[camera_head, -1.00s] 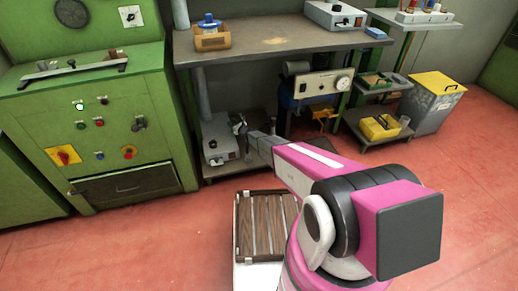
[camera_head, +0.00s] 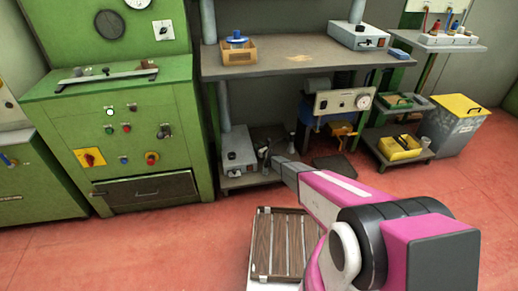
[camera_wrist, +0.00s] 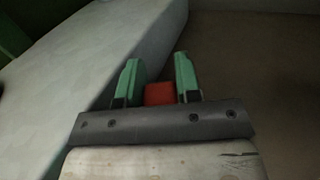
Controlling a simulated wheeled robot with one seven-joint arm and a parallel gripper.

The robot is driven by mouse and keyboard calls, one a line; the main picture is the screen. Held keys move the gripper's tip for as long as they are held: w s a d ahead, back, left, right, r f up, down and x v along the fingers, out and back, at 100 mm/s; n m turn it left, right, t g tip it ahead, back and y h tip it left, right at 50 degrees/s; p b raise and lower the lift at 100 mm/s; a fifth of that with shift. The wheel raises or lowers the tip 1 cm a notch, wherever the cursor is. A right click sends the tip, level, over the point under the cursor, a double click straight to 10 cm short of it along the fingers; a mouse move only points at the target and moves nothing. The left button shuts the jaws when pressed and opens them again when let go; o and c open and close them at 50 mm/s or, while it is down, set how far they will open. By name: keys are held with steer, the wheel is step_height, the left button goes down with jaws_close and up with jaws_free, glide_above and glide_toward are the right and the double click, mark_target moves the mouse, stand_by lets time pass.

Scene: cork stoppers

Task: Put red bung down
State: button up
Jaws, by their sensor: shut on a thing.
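The red bung (camera_wrist: 159,94) shows in the wrist view between the two green fingers of my gripper (camera_wrist: 159,85). My gripper is shut on it. In the head view my gripper (camera_head: 268,152) is small and dark, at the lower shelf of the workbench, just right of a grey box with a dial. The bung cannot be made out in the head view. In the wrist view a pale slanted face (camera_wrist: 90,70) lies to the left of the fingers and a brown flat surface (camera_wrist: 250,70) to the right. I cannot tell whether the bung touches either.
The grey box (camera_head: 238,153) stands on the lower shelf (camera_head: 245,182). The workbench top (camera_head: 300,62) is above the arm. A green cabinet (camera_head: 120,130) stands to the left. A yellow bin (camera_head: 402,149) and a lidded container (camera_head: 455,125) are to the right. Red floor lies in front.

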steer(key=shift+f, duration=0.6)
steer(key=o, duration=0.6)
steer(key=shift+f, duration=0.1)
steer(key=v, duration=1.2)
steer(key=shift+a, duration=0.1)
